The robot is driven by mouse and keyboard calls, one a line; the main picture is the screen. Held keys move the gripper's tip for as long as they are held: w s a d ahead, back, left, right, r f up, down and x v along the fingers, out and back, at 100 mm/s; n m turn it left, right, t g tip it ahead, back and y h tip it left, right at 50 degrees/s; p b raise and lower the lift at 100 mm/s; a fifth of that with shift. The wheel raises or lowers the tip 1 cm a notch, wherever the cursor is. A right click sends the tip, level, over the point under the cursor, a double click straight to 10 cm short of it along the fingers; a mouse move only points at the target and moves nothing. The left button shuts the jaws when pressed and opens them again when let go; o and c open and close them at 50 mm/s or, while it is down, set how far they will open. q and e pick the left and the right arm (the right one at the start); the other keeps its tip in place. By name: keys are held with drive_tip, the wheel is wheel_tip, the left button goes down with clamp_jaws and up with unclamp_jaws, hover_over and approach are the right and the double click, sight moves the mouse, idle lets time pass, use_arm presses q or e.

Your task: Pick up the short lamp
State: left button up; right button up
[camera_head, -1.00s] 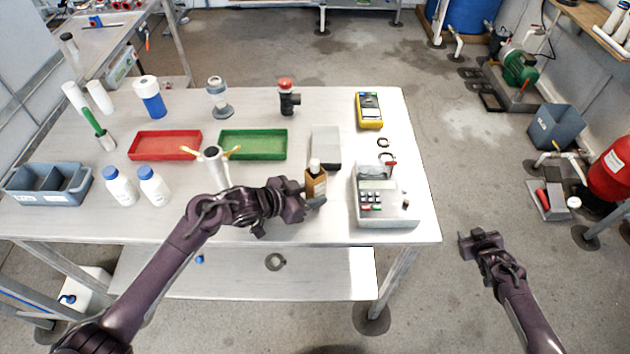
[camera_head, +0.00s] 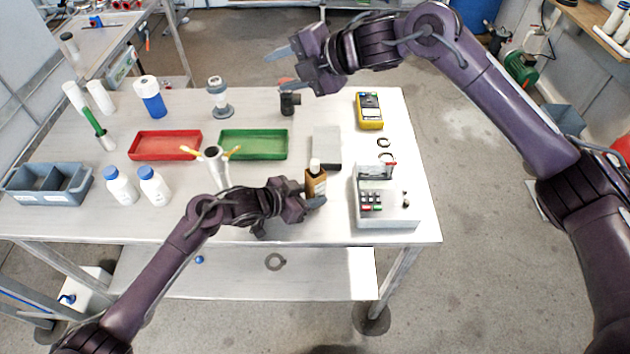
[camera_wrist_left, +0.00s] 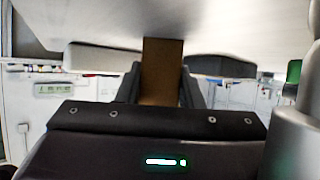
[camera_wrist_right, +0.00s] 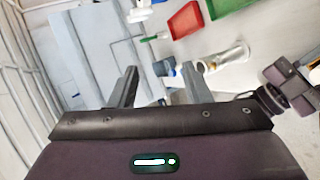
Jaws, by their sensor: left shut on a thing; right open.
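I cannot tell for sure which thing is the short lamp. A white upright holder (camera_head: 215,168) with yellow-tipped side pieces stands mid-table, partly behind my left arm. My left gripper (camera_head: 308,201) is shut on a brown bottle (camera_head: 316,178) with a white cap. The bottle's brown side fills the space between the fingers in the left wrist view (camera_wrist_left: 161,70). My right gripper (camera_head: 281,69) is open and empty above the table's back edge; its spread fingers show in the right wrist view (camera_wrist_right: 159,75).
A red tray (camera_head: 165,145) and a green tray (camera_head: 253,145) lie mid-table. White bottles (camera_head: 121,188) and a grey bin (camera_head: 48,185) are at left. A control box (camera_head: 388,205), yellow meter (camera_head: 369,111) and grey block (camera_head: 326,148) are at right. A dark fitting (camera_head: 290,104) is below my right gripper.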

drive_tip(key=s+a+f+n+g+h, duration=0.25)
drive_tip(key=s+n+h, duration=0.2)
drive_tip(key=s, duration=0.25)
drive_tip(key=n+t+h, duration=0.2)
drive_tip(key=n+h, duration=0.3)
approach(315, 163)
drive_tip(key=shift+g, duration=0.25)
drive_tip(key=shift+w+x, duration=0.1)
drive_tip(key=shift+x, duration=2.25)
drive_tip(key=shift+w+x, duration=0.15)
drive_tip(key=shift+x, duration=2.25)
drive_tip(key=shift+r, duration=0.1)
drive_tip(key=shift+c, duration=0.2)
clamp_jaws()
